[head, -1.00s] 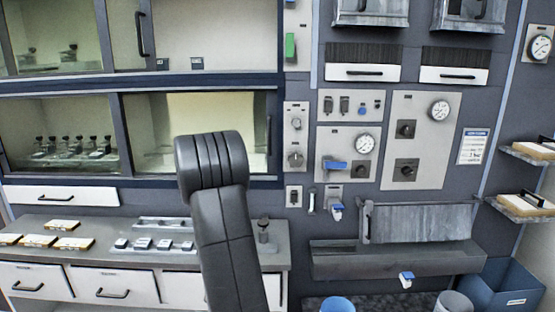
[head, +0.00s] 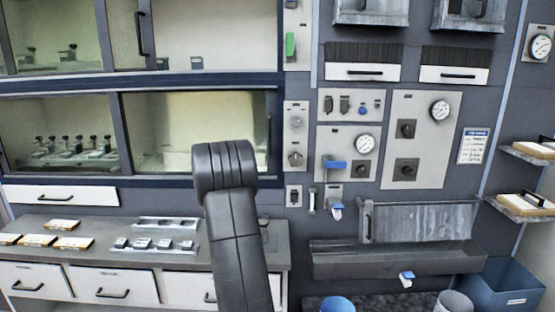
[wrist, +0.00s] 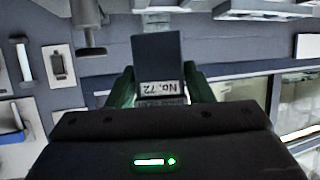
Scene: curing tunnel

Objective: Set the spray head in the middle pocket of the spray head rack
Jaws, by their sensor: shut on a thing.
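In the wrist view my gripper (wrist: 160,92) has its green fingers on both sides of a dark block with a pale label reading "No. 72", which I take as the spray head (wrist: 156,58). The fingers are shut on it. In the head view my arm hides the gripper and the block. A low grey tray (head: 166,223) lies on the bench at the left, behind a second tray (head: 155,245) holding several small dark pieces with pale tops. I cannot tell for certain which one is the spray head rack, nor make out its middle pocket.
The grey bench (head: 60,222) also bears several yellowish blocks (head: 38,240) at its left. Above it, a glazed cabinet (head: 60,120) holds a row of knobbed pieces. A panel with gauges (head: 366,144) and a grey trough (head: 400,260) are at the right.

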